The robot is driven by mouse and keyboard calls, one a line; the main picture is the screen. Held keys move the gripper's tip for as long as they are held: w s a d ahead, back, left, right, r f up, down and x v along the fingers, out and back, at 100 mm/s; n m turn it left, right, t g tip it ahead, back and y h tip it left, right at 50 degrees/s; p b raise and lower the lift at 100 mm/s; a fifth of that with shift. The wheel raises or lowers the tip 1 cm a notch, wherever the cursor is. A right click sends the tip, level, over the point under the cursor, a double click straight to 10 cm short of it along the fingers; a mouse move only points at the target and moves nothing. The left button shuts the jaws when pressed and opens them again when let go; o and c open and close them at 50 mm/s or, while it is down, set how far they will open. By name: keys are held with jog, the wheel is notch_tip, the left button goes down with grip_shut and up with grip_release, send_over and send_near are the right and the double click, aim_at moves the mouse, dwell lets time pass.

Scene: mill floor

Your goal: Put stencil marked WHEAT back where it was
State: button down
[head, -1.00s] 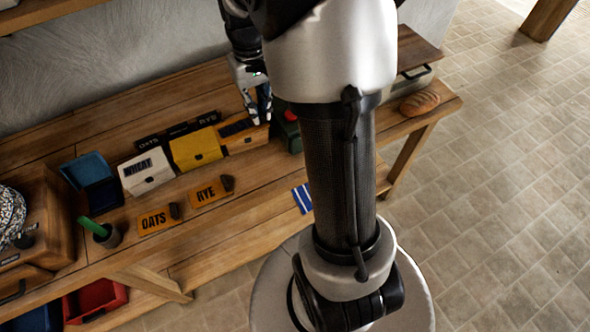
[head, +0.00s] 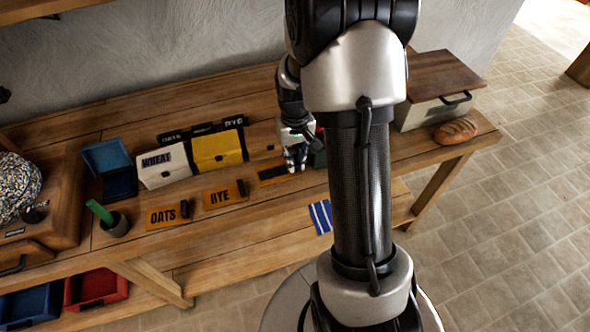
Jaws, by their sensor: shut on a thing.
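My gripper (head: 296,165) points down over the bench, shut on an orange stencil (head: 266,177) with a dark middle. The stencil lies level at or just above the bench top, right of the RYE stencil; I cannot tell whether it touches the wood. Its lettering is not readable here. The orange RYE stencil (head: 218,197) and OATS stencil (head: 160,217) lie flat in a row to its left, each with a dark knob at its right end. A white box marked WHEAT (head: 164,166) stands behind them.
A yellow box (head: 218,150) stands beside the white one. A blue bin (head: 106,157) and a cup with a green item (head: 115,226) are at the left. Bread (head: 455,131) and a lidded box (head: 432,108) are at the right.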

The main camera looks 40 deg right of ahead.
jog(key=shift+f+b, duration=0.65)
jog(key=shift+f, duration=1.4)
jog(key=shift+f, duration=0.15)
jog(key=c, duration=1.6)
grip_release()
